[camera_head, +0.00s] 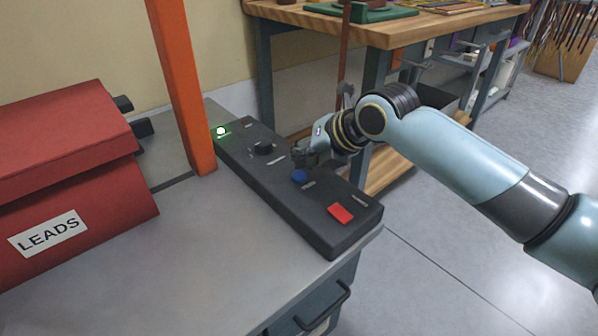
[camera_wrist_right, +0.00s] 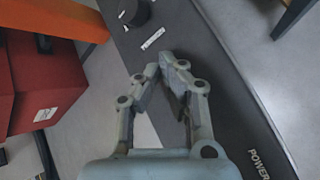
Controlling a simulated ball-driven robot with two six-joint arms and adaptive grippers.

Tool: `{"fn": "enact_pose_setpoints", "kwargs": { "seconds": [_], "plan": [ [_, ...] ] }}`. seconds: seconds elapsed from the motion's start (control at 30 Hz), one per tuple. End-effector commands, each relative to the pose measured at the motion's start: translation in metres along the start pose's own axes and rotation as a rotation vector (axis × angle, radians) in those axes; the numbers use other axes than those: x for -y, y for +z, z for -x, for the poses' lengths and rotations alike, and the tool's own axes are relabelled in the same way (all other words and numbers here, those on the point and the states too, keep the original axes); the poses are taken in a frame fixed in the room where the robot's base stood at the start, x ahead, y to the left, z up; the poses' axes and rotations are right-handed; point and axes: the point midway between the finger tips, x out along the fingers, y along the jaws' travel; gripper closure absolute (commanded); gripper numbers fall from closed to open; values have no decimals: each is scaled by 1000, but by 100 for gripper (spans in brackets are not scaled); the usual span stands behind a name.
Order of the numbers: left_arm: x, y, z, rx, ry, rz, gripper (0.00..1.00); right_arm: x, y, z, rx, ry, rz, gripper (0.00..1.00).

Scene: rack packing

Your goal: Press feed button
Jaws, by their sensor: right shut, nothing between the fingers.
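A long black control box (camera_head: 262,180) lies on the grey bench. It carries a blue round button (camera_head: 299,176) near its middle, a black knob (camera_head: 263,148) farther back, a green lit light (camera_head: 221,131) at the far end and a red square button (camera_head: 340,214) at the near end. The small labels are too small to read in the head view. My right gripper (camera_head: 298,160) is shut and empty, just behind the blue button; I cannot tell whether it touches the box. In the right wrist view the gripper (camera_wrist_right: 166,66) points towards the knob (camera_wrist_right: 135,12); the blue button is hidden there.
A red box marked LEADS (camera_head: 75,185) stands on the left of the grey bench (camera_head: 200,260). An orange post (camera_head: 182,85) rises by the box's far end. A wooden workbench (camera_head: 400,30) stands behind. The bench front is clear. "POWER" shows on the control box in the wrist view.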

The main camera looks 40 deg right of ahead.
Motion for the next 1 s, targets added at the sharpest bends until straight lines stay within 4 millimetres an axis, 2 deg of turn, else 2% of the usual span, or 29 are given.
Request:
{"fn": "enact_pose_setpoints", "kwargs": {
  "seconds": [0.27, 0.73, 1.0],
  "plan": [
    [0, -1, 4, -2, 0, 0, 100, -2, 2, 3, 1, 0, 0, 100],
    [3, -14, 40, -23, -1, 2, 100, -25, 26, 35, 1, 1, 0, 100],
    [3, -14, 39, -23, -1, 2, 100, -25, 25, 34, -1, -1, 0, 100]
  ]
}}
